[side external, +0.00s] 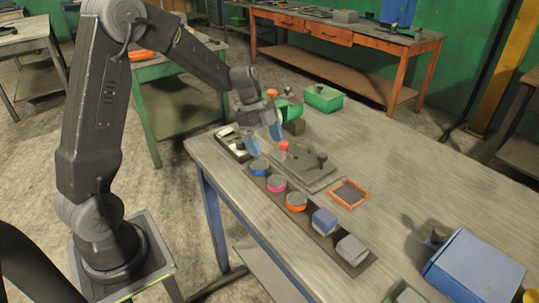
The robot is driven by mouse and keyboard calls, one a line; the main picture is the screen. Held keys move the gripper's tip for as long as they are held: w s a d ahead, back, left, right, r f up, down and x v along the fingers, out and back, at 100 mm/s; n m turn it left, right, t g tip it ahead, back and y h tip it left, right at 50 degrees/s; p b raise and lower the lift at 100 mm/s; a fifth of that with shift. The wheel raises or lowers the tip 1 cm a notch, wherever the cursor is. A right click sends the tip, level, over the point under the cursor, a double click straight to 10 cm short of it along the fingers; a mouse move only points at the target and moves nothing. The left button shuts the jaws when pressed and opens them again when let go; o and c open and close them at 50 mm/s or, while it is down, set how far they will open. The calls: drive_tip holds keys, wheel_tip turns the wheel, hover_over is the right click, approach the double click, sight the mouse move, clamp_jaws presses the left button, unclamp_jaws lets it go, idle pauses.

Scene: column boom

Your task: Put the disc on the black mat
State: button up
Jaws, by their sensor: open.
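My gripper (264,140) is open and empty, with its blue fingertips apart above the table's far left part. Three round discs lie in a row: a blue-edged disc (259,167), a pink-edged disc (276,184) and an orange-edged disc (296,202), all with grey tops. They lie on a long dark strip (328,240), the flat thing here most like a black mat. A small dark square with an orange border (349,194) lies to the right of the strip. I cannot tell which disc or which dark surface the task means.
A blue block (324,221) and a grey block (351,249) share the strip. A grey board (309,177) with upright knobs stands beside it. A black tray (236,152) holds white pieces. The table's right part is mostly clear.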

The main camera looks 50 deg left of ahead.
drive_tip(key=s+d+r+n+t+y, duration=0.2)
drive_tip(key=s+d+r+n, duration=0.5)
drive_tip(key=s+r, duration=0.35)
drive_tip(key=s+d+r+n+t+y, duration=0.1)
drive_tip(key=s+n, duration=0.3)
drive_tip(key=s, duration=0.1)
drive_tip(key=s+d+r+n+t+y, duration=0.1)
drive_tip(key=s+d+n, duration=0.1)
drive_tip(key=s+n, duration=0.2)
drive_tip(key=shift+s+d+r+n+t, duration=0.3)
drive_tip(key=shift+s+n, duration=0.1)
drive_tip(key=shift+s, duration=0.6)
